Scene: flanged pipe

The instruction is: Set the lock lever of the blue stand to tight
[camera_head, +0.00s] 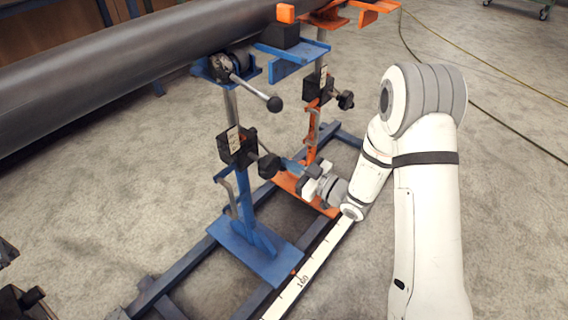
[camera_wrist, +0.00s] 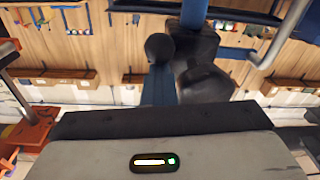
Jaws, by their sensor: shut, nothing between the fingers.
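The blue stand (camera_head: 245,190) stands upright on the rail frame, under the dark pipe (camera_head: 130,70). A black clamp block (camera_head: 236,147) with a pale label sits on its post, and a black knob (camera_head: 268,166) sticks out toward my gripper. Higher up, a metal rod with a black ball end (camera_head: 274,103) points down and right from the stand's head. My gripper (camera_head: 303,172) is shut and empty, a little right of the lower knob. In the wrist view a round black knob (camera_wrist: 160,47) and black block lie just ahead of it. I cannot read the lock setting.
An orange stand (camera_head: 311,115) with its own black clamp and knob (camera_head: 345,100) stands close behind and right. A white measuring strip (camera_head: 310,262) runs along the blue rail frame (camera_head: 190,262). The floor at right is mostly clear, with a yellow cable across it.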

